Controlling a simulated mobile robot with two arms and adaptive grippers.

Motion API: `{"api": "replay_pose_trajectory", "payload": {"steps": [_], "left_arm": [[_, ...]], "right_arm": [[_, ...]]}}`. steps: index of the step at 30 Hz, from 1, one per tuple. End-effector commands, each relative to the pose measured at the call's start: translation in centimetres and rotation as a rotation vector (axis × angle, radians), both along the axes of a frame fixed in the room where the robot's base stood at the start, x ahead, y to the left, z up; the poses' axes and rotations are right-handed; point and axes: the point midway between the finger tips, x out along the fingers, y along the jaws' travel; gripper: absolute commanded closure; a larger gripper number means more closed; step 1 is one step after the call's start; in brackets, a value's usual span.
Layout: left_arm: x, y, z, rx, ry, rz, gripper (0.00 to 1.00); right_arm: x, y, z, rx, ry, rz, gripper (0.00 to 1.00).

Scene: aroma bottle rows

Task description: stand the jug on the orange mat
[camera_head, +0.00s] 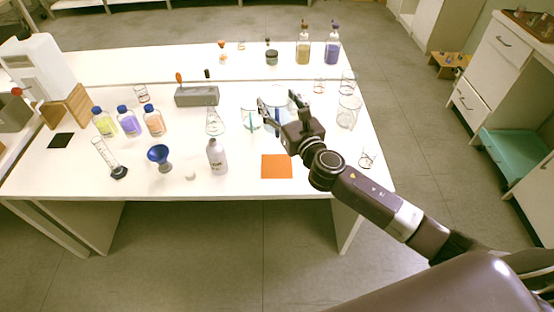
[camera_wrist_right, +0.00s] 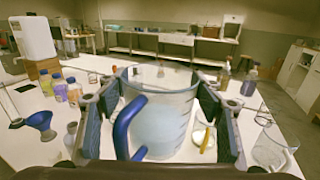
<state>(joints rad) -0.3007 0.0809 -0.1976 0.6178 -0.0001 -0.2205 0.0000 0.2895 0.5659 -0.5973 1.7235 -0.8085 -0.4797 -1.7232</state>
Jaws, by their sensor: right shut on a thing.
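The jug (camera_wrist_right: 165,125) is a clear beaker-like vessel with a blue handle, upright between my right gripper's fingers in the right wrist view. In the head view the jug (camera_head: 275,98) is partly hidden behind the gripper. My right gripper (camera_head: 284,106) is shut on the jug, over the right-middle part of the white table. The head view does not show clearly whether the jug's base touches the table. The orange mat (camera_head: 276,167) lies bare near the table's front edge, in front of the gripper. My left gripper is out of view.
A white bottle (camera_head: 217,157) and a blue funnel (camera_head: 159,154) stand left of the mat. Glass beakers (camera_head: 348,112) stand right of the gripper, and a small glass (camera_head: 367,157) is near the right edge. Blue-capped bottles (camera_head: 129,122) stand at left.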

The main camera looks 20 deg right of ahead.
Motion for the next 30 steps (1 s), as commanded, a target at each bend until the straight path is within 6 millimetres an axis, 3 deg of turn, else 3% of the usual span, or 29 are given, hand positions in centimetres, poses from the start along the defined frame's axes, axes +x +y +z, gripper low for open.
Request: {"api": "replay_pose_trajectory", "payload": {"steps": [12, 15, 24, 30], "left_arm": [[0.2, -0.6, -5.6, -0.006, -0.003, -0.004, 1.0], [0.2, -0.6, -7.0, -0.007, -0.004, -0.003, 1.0], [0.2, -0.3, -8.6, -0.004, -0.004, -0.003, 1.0], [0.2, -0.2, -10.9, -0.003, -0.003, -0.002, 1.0]], "right_arm": [[0.0, 0.1, -11.5, 0.003, 0.003, -0.001, 0.73], [0.0, 0.1, -13.5, 0.003, 0.002, 0.0, 0.73], [0.0, 0.1, -15.7, 0.001, 0.0, 0.001, 0.73], [0.0, 0.1, -18.6, 0.0, 0.0, 0.0, 0.73]]}}
